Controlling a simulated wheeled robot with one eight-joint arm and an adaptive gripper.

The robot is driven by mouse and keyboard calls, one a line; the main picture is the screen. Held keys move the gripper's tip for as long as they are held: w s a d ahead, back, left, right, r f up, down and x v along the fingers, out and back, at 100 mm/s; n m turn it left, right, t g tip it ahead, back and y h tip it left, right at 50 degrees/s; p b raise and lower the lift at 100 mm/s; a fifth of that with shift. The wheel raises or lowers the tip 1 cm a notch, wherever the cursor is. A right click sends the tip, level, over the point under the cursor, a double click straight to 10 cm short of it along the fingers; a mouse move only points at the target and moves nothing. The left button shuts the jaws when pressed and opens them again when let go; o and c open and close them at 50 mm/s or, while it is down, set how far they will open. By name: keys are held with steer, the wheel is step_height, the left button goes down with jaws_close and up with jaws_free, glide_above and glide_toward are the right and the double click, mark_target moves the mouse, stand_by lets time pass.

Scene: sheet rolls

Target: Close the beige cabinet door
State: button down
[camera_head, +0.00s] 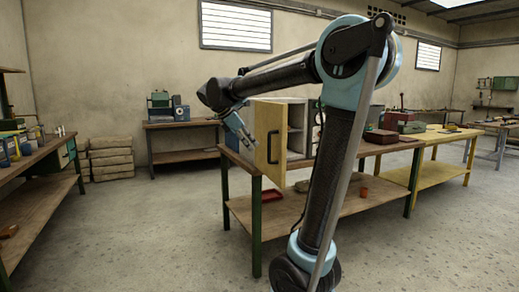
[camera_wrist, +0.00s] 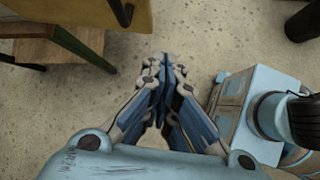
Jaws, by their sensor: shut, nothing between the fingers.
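The beige cabinet (camera_head: 297,114) stands on the workbench in the middle of the head view. Its door (camera_head: 270,141) stands open, swung out toward the camera, with a dark vertical handle on its face. The cabinet's inside shows at the right of the door. My gripper (camera_head: 245,141) is just left of the door, pointing down; whether it touches the door I cannot tell. In the wrist view the gripper (camera_wrist: 164,68) is shut and empty over the floor. A yellowish panel with a dark handle, likely the door (camera_wrist: 75,14), shows at the upper left.
The cabinet's workbench (camera_head: 242,158) has a lower shelf with a red tray (camera_head: 268,203) and an orange cup (camera_head: 363,192). A red box (camera_head: 381,136) lies on top to the right. Another bench (camera_head: 38,157) stands at the left. The floor (camera_head: 160,215) between is clear.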

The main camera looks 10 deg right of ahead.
steer(key=w+a+r+n+h, duration=0.1)
steer(key=w+a+r+n, duration=0.2)
steer(key=w+a+r, duration=0.15)
steer(key=w+d+r+x, duration=0.1)
steer(key=x, duration=1.1)
steer(key=shift+w+d+t, duration=0.3)
steer(key=shift+d+t, duration=0.1)
steer(key=shift+d, duration=0.1)
